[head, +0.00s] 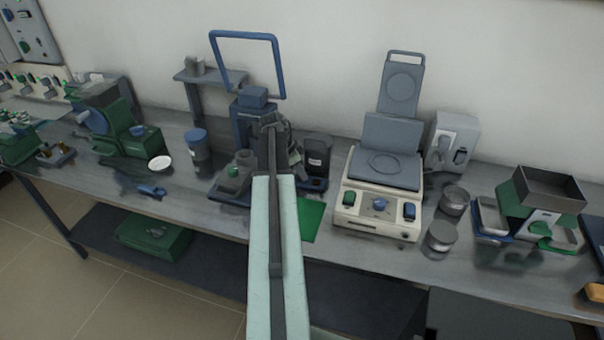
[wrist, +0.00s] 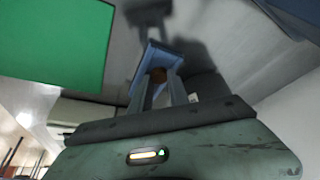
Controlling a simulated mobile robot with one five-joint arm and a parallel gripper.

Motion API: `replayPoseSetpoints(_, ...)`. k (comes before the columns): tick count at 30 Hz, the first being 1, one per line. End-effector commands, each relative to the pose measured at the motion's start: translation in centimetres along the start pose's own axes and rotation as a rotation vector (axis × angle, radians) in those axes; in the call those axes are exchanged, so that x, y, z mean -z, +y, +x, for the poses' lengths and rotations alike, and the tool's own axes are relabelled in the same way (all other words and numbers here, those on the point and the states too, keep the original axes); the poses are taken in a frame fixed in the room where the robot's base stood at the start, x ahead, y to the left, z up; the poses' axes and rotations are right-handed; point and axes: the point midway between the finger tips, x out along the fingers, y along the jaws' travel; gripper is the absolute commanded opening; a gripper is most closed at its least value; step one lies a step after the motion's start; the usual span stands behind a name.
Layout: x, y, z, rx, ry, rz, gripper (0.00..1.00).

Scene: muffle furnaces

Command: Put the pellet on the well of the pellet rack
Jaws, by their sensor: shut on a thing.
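In the wrist view the two fingers of my gripper (wrist: 159,86) are shut on a small brown thing (wrist: 158,75), probably the pellet; it is mostly hidden between them. A blue-grey block (wrist: 155,52) lies just beyond the fingertips; I cannot tell whether they touch it. In the head view my arm reaches over the bench to the blue press (head: 250,98), and its own end hides the fingertips and the pellet. I cannot pick out the pellet rack or its well for sure.
A green mat (head: 311,219) lies right of my arm; it also shows in the wrist view (wrist: 50,40). A hotplate device (head: 376,206) with a raised lid stands right of it. A dark container (head: 317,160) and a blue-lidded jar (head: 197,147) flank the press.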

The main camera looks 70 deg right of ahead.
Motion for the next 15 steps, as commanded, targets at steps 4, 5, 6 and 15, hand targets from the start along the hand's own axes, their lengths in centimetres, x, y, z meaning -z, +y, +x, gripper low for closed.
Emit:
replayPoseSetpoints(4, -0.2, 0.0, 0.5, 0.0, 0.0, 0.0, 0.0)
replayPoseSetpoints(5, -0.2, 0.0, 0.6, 0.0, 0.0, 0.0, 0.0)
replayPoseSetpoints(6, -0.3, 0.0, 0.8, 0.0, 0.0, 0.001, 0.0)
replayPoseSetpoints(15, -0.3, 0.1, 1.2, -0.003, -0.002, 0.004, 0.29)
